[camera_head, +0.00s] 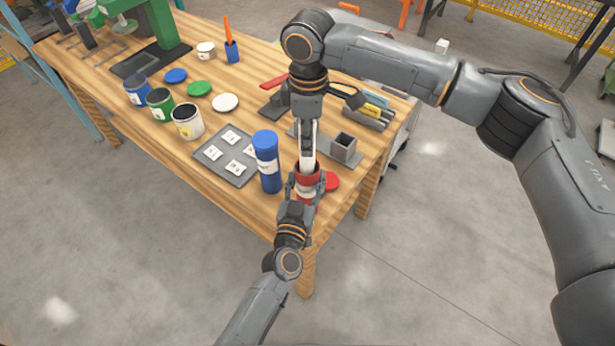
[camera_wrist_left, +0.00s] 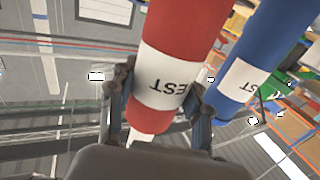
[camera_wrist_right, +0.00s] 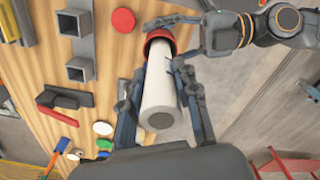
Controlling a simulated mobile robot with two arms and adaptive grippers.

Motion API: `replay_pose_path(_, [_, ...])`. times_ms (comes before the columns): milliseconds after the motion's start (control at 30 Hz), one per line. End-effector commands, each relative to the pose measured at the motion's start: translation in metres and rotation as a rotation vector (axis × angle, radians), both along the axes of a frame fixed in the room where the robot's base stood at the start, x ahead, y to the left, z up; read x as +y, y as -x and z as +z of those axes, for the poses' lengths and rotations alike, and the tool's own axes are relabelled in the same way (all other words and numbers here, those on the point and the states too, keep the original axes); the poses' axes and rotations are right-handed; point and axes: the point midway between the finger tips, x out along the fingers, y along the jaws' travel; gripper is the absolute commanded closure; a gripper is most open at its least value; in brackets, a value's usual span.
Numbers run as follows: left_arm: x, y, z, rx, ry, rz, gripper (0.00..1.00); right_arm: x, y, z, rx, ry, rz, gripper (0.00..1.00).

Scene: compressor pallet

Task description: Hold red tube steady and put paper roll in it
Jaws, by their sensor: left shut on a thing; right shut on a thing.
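The red tube (camera_head: 308,171), with a white label band, stands upright at the table's front corner, beside a blue tube (camera_head: 267,160). My left gripper (camera_head: 305,188) is shut around the red tube; its fingers press both sides at the label in the left wrist view (camera_wrist_left: 160,85). My right gripper (camera_wrist_right: 158,78) is shut on the white paper roll (camera_wrist_right: 160,100), above the tube. The roll's far end meets the red tube's mouth (camera_wrist_right: 160,33) and appears to be inside it. How deep it sits is hidden.
A red lid (camera_head: 331,181) lies right beside the red tube. A grey square holder (camera_head: 343,147) stands behind it. A grey tray with white cards (camera_head: 214,165), several paint cans (camera_head: 187,121) and lids are to the left. The table's front edge is close.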

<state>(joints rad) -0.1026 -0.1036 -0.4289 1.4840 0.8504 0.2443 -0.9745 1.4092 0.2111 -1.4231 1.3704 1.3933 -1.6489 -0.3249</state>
Motion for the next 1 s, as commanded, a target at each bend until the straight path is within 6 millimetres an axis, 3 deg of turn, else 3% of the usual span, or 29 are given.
replay_pose_path(400, [0.000, 0.000, 0.000, 0.000, 0.000, 0.000, 0.82, 0.000, 0.000, -0.008, -0.001, 0.000, 0.000, 1.00])
replay_pose_path(433, [0.000, 0.000, 0.000, 0.000, 0.000, 0.000, 0.82, 0.000, 0.000, -0.008, -0.001, 0.000, 0.000, 0.67])
replay_pose_path(567, [0.000, 0.000, 0.000, 0.000, 0.000, 0.000, 0.82, 0.000, 0.000, -0.008, 0.000, 0.000, 0.000, 0.43])
replay_pose_path(867, [0.000, 0.000, 0.000, 0.000, 0.000, 0.000, 0.82, 0.000, 0.000, -0.007, 0.000, 0.000, 0.000, 0.43])
replay_pose_path(1000, [0.000, 0.000, 0.000, 0.000, 0.000, 0.000, 0.82, 0.001, 0.000, 0.004, -0.002, -0.001, 0.000, 0.43])
